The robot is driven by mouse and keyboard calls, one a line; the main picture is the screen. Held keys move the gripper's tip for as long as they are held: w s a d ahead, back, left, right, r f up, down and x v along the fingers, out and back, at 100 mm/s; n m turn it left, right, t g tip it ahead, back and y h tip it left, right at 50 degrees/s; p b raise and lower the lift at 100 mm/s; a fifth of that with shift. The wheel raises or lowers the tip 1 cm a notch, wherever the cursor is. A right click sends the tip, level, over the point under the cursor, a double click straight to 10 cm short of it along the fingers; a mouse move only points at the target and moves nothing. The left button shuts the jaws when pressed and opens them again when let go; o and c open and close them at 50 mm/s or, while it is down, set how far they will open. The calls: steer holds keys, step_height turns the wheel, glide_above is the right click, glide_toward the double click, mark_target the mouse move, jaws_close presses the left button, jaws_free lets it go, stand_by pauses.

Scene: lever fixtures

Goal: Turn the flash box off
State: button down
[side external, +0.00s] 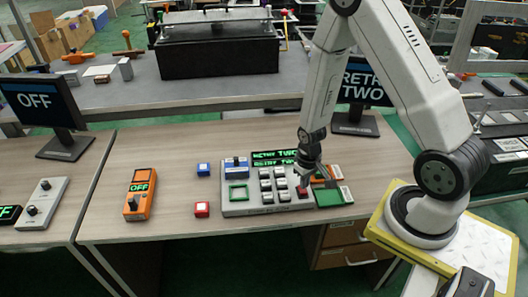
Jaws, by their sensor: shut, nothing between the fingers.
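No label that I can read says which device is the flash box. A grey console (240,206) stands on the wooden bench with a green-lit display (274,157) reading RETRY TWO, several grey keys, a blue block with a dark knob and a green-framed square. An orange box (139,198) to its left has a dark knob at its lower end and a display reading OFF. My gripper (303,183) is shut and empty, pointing down at the console's right side, over or on a red key (302,192). I cannot tell whether it touches the key.
A green-and-orange piece (333,196) adjoins the console's right side. A grey lever box (42,203) stands far left.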

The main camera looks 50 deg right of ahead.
steer(key=shift+f, duration=1.2)
stand_by(1.1)
steer(key=shift+r, duration=3.55)
steer(key=shift+w+a+r, duration=0.1)
steer(key=shift+a+r, duration=0.1)
steer(key=shift+r, duration=0.2)
step_height(320, 180, up, 6)
steer(key=r+n+t, duration=0.1)
glide_above(302, 192)
steer(key=a, duration=0.4)
steer(key=s+a+r+n+t, duration=0.1)
steer(key=a+r+n, duration=0.1)
steer(key=a+r, duration=0.2)
steer(key=shift+s+a+r+t, duration=0.2)
steer(key=shift+s+r+t, duration=0.1)
steer(key=shift+r, duration=0.7)
